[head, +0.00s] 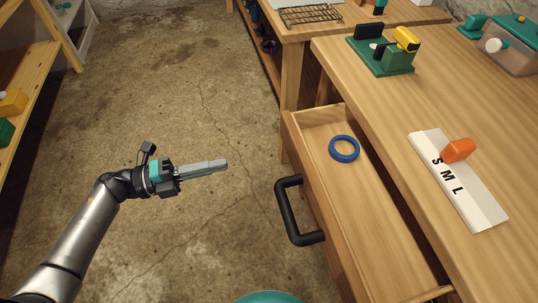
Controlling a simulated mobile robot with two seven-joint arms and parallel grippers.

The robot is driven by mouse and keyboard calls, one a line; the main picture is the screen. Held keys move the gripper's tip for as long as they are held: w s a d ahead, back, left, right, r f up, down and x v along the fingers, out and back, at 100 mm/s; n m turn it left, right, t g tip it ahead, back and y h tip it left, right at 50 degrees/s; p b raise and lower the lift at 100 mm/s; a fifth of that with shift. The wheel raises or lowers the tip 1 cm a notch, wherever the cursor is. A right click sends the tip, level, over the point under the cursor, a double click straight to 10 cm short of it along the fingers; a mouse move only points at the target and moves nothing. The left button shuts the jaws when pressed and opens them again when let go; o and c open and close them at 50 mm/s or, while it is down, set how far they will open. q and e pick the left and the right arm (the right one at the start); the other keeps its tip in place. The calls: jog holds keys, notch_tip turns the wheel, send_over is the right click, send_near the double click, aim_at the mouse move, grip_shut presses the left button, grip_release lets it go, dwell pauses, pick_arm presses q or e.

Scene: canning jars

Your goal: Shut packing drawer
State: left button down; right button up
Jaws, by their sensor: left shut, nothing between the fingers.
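The packing drawer (298,143) is a wooden drawer pulled out from the workbench on the right. Its black bar handle (288,212) is on its left-facing front. A blue ring (344,149) lies inside the drawer near its far end. My left gripper (224,164) is shut and empty, to the left of the drawer over the floor. Its fingers point right toward the drawer and are apart from the handle. My right gripper is not in view.
The workbench top (480,120) holds a green device (392,55) and a white board marked S M L (483,205) with an orange piece (458,150). A second bench with a wire rack (311,16) stands behind. Shelves line the left. Bare concrete floor (190,80) lies between.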

aim_at(291, 149)
pick_arm(q)
jog(key=b+x, duration=0.1)
jog(key=x, duration=1.2)
jog(key=shift+w+d, duration=0.15)
jog(key=shift+d, duration=0.15)
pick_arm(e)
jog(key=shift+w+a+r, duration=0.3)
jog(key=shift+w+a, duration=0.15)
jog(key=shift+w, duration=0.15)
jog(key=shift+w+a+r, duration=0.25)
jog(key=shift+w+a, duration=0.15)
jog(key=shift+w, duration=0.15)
pick_arm(q)
jog(key=shift+d, duration=0.1)
